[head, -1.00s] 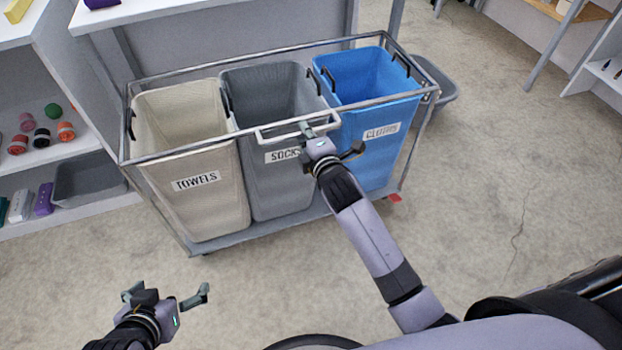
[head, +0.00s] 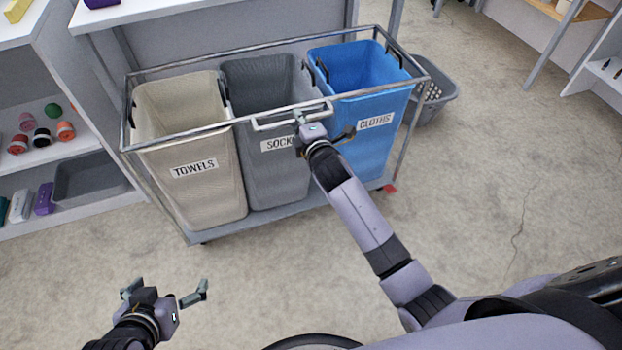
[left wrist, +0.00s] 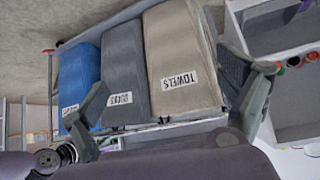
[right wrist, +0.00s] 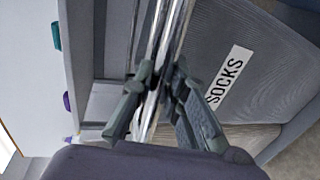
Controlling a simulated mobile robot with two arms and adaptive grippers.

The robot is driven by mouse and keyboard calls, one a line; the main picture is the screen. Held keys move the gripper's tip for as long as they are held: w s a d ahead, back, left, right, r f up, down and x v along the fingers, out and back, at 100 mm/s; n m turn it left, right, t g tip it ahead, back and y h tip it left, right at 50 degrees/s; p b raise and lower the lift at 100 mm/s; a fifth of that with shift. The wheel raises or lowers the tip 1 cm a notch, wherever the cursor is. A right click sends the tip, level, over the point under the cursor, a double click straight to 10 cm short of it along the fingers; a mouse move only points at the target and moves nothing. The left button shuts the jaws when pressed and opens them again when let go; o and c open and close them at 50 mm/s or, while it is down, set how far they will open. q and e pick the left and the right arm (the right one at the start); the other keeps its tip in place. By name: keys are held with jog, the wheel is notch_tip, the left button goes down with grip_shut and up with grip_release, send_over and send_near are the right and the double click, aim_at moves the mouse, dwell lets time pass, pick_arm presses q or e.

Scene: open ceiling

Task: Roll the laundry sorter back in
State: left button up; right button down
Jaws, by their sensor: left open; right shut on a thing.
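The laundry sorter is a metal-framed cart (head: 180,71) with three bins side by side. The beige bin (head: 208,195) is labelled TOWELS, the grey bin (head: 275,180) SOCKS and the blue bin (head: 365,150) CLOTHS. A bar handle (head: 270,124) runs along its near top edge. My right gripper (head: 306,121) is shut on the handle in front of the grey bin; the right wrist view shows its fingers (right wrist: 157,85) around the bar. My left gripper (head: 165,292) is open and empty, apart from the cart, over the floor at the lower left.
A shelf unit (head: 100,210) with coloured rolls and a grey tray (head: 92,178) stands at the left. A counter (head: 150,12) is behind the cart. A grey perforated basket (head: 435,97) sits on the floor right of the cart. The floor (head: 500,190) at the right is clear.

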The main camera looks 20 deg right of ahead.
aim_at(294, 107)
jog(key=shift+w, duration=0.5)
pick_arm(q)
jog(key=shift+w+d+r+t+h+b, duration=0.2)
jog(key=shift+w+d+r+t, duration=0.15)
jog(key=shift+w+r+t, duration=0.45)
jog(key=shift+w+d+r+t+h+b, duration=0.15)
jog(key=shift+w+d+r+t, duration=0.3)
jog(key=shift+w, duration=0.5)
pick_arm(e)
jog(key=shift+r+x, duration=0.2)
jog(key=shift+x, duration=0.7)
jog(key=shift+r+x, duration=0.15)
jog(key=shift+x, duration=0.7)
pick_arm(q)
jog(key=shift+a, duration=0.15)
pick_arm(e)
jog(key=shift+w, duration=0.15)
